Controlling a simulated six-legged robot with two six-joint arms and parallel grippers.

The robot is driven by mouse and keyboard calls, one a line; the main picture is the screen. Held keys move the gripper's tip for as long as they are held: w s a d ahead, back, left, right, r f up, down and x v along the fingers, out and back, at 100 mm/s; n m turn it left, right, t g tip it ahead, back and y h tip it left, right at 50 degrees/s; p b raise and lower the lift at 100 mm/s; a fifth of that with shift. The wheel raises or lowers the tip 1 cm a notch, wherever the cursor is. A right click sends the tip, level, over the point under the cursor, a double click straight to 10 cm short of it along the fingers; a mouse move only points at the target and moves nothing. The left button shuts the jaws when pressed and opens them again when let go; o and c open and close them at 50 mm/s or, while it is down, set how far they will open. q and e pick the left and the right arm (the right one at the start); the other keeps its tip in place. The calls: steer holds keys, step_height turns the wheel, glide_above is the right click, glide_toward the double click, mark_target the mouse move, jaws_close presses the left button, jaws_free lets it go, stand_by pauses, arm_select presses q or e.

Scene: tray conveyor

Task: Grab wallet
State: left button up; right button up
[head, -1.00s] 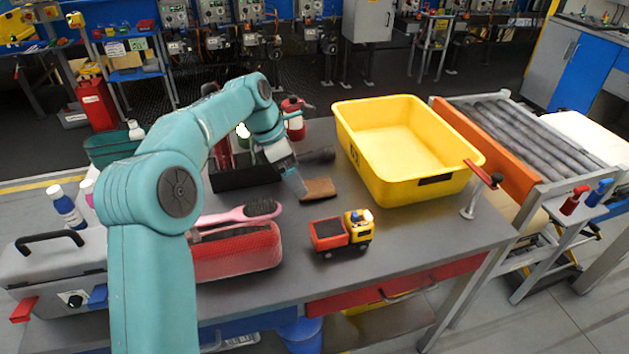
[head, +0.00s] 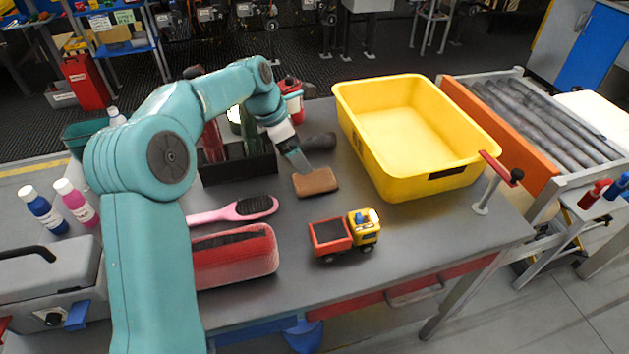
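The brown wallet (head: 317,183) is on the grey table, left of the yellow bin and behind the toy truck. My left gripper (head: 302,168) reaches down from the left with its grey fingers at the wallet's back left edge. The fingertips overlap the wallet's edge in the picture. I cannot tell whether they are closed on it or whether it is raised at all. My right gripper is not in view.
A yellow bin (head: 447,185) stands to the right of the wallet. A toy truck (head: 343,236) is in front. A pink brush (head: 235,211) and a red case (head: 235,256) lie at left. A dark bottle-like object (head: 320,141) lies just behind the wallet.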

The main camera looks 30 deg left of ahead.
mark_target(314, 179)
arm_select(q)
steer(key=x, duration=0.4)
steer(key=shift+s+d+f, duration=0.1)
steer(key=shift+d+f, duration=0.05)
steer(key=shift+d, duration=0.05)
steer(key=x, duration=0.5)
steer(key=shift+d+f, duration=0.1)
steer(key=shift+f, duration=0.3)
steer(key=c, duration=1.1)
